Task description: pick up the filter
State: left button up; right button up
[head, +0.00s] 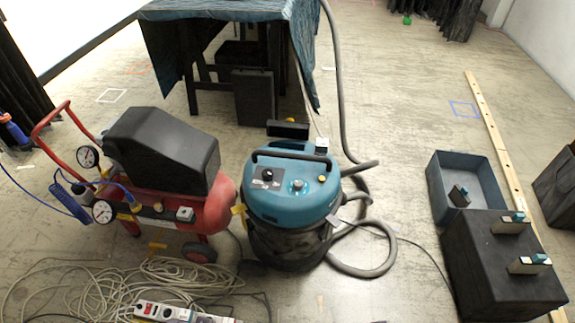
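I cannot tell for certain which thing is the filter. Two small pale blocks with teal and dark parts, one farther back (510,223) and one nearer (529,264), lie on top of a black box (485,275) at the right. A small dark block (459,195) sits inside an open grey-blue bin (438,188) just behind that box. A teal and black shop vacuum (290,205) stands upright in the middle, with a dark block (288,129) at its back. Neither of my grippers shows in the head view.
A red compressor (170,205) with a black cover stands left of the vacuum. Coiled cables (90,292) and a power strip (165,312) lie in front. A grey hose (372,272) loops right. A cloth-covered table (228,10) stands behind. Floor between hose and bin is mostly clear.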

aim_at(534, 265)
jog(key=i+l+z, duration=0.1)
jog(key=l+z, duration=0.2)
jog(key=i+l+z, duration=0.3)
jog(key=l, duration=0.2)
jog(key=i+l+z, duration=0.1)
jog(key=l+z, duration=0.25)
